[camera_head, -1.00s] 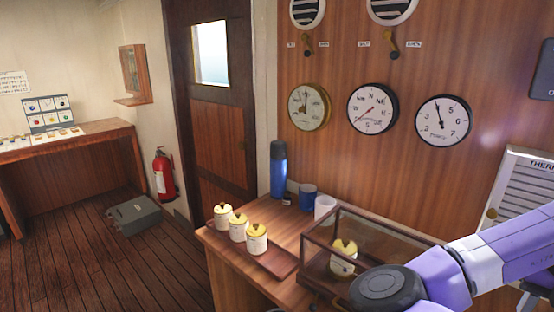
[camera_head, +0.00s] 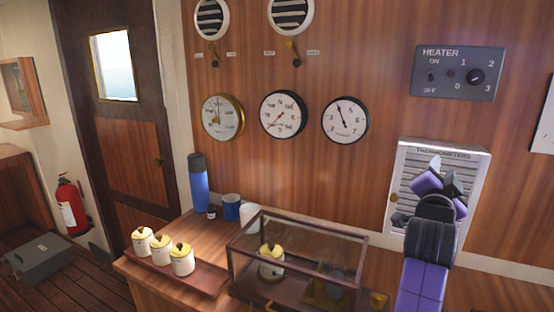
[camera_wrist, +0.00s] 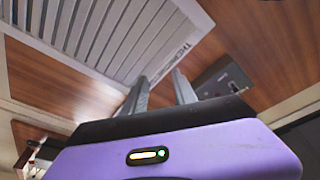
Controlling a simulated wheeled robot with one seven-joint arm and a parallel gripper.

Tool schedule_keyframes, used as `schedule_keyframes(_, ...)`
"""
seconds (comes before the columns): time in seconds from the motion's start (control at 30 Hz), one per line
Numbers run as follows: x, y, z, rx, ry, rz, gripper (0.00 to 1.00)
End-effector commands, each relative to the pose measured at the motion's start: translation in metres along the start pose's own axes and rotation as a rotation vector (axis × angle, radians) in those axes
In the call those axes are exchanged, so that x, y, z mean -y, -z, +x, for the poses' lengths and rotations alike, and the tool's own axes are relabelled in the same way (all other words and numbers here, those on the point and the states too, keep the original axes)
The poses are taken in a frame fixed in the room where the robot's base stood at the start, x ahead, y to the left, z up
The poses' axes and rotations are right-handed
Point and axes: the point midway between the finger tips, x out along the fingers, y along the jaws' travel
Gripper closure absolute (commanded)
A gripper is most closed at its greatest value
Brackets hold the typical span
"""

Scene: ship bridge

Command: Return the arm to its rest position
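My arm (camera_head: 424,285) rises at the right of the head view, purple with a dark joint. My gripper (camera_head: 442,168) is at its top, in front of the louvred thermometers cabinet. In the wrist view my gripper (camera_wrist: 160,82) shows two grey fingers standing apart with nothing between them. It is open and empty. The thermometers cabinet (camera_wrist: 125,35) fills the upper left of that view. Whether the gripper touches the cabinet cannot be told.
A glass case (camera_head: 300,247) with a lidded jar inside stands on the wooden counter (camera_head: 190,225), left of my arm. A tray (camera_head: 190,277) with three jars, a blue flask (camera_head: 198,183) and cups stand further left. A heater panel (camera_head: 457,72) is above.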

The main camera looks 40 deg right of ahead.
Motion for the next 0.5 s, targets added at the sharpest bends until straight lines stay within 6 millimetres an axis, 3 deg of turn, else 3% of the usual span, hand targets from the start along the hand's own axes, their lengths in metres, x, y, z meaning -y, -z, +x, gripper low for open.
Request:
schedule_keyframes(0.1, 0.034, -0.025, -0.034, 0.001, 0.199, -0.185, 0.67)
schedule_keyframes(0.23, 0.061, -0.055, -0.081, 0.002, 0.403, -0.343, 0.67)
schedule_keyframes(0.37, 0.076, -0.086, -0.136, 0.01, 0.592, -0.462, 0.67)
schedule_keyframes(0.5, 0.077, -0.115, -0.201, 0.032, 0.774, -0.549, 0.67)
